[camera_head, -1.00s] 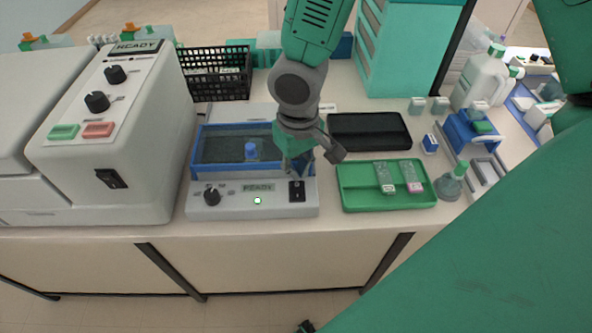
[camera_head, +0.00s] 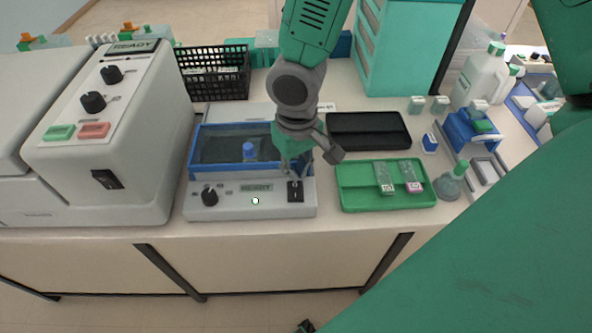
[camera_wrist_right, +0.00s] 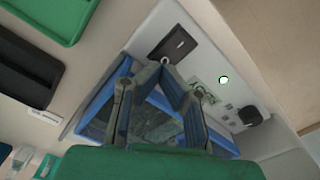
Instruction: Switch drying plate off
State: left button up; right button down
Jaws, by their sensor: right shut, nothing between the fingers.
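The drying plate (camera_head: 228,207) is a grey box with a blue-framed well on top, a black knob (camera_head: 209,196), a small display that seems to read READY, and a lit greenish-white lamp (camera_head: 255,201). Its black rocker switch (camera_head: 295,192) is at the front right; it also shows in the wrist view (camera_wrist_right: 178,44). My right gripper (camera_head: 288,181) is shut and empty, pointing down, with its fingertips (camera_wrist_right: 165,63) right beside the switch's inner edge. I cannot tell whether they touch it. My left gripper is not in view.
A larger grey machine (camera_head: 110,175) with its own switch stands close on the left. A green tray (camera_head: 360,200) with two slides lies to the right, and a black tray (camera_head: 368,130) is behind it.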

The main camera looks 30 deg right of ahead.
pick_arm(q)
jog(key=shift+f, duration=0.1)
pick_arm(e)
jog(key=shift+f, duration=0.15)
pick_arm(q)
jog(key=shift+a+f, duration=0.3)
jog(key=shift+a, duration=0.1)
pick_arm(e)
jog(key=shift+a+f, duration=0.2)
jog(key=shift+a, duration=0.3)
pick_arm(q)
jog(key=shift+b, duration=0.3)
pick_arm(e)
jog(key=shift+d+f, duration=0.1)
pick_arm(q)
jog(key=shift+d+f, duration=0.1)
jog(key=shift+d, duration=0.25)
pick_arm(e)
jog(key=shift+d+f, duration=0.3)
jog(key=shift+d, duration=0.05)
pick_arm(q)
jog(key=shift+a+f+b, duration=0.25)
jog(key=shift+b, duration=0.1)
pick_arm(e)
jog(key=shift+a+f, duration=0.25)
jog(key=shift+a, duration=0.05)
